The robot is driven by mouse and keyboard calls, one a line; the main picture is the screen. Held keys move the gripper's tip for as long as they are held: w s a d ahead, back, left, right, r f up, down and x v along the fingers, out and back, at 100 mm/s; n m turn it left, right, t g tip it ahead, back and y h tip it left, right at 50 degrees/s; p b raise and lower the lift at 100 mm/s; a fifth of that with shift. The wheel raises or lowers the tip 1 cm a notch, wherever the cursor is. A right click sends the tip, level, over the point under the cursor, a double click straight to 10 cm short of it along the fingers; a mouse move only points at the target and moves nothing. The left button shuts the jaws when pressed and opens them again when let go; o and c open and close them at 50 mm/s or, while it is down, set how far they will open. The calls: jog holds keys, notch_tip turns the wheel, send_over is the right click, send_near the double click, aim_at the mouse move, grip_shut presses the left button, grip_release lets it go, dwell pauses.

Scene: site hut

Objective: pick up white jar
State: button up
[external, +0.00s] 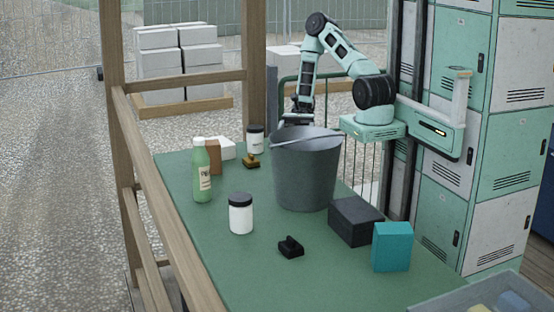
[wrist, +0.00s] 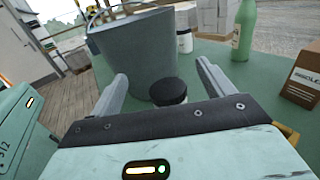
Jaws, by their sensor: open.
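Two white jars with black lids stand on the green table. One jar (external: 241,215) is at the middle of the table, left of the bucket. The other jar (external: 255,143) is at the far end, left of my gripper (external: 298,117), whose tips are partly hidden behind the bucket. In the wrist view my gripper (wrist: 162,72) is open and empty. A white jar (wrist: 185,42) also shows farther off, beside the bucket.
A grey bucket (external: 305,175) stands close to my gripper. A green bottle (external: 201,172), brown box (external: 213,157) and brass object (external: 251,161) are on the left side. A black box (external: 355,220), teal box (external: 392,247) and small black object (external: 290,247) are at the front.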

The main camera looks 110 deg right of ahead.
notch_tip(320, 180, down, 11)
jog(key=shift+r, duration=0.1)
jog(key=shift+w+a+r, duration=0.25)
jog(key=shift+w+a, duration=0.15)
jog(key=shift+a, duration=0.25)
jog(key=shift+p+x, duration=0.45)
jog(key=shift+x, duration=2.55)
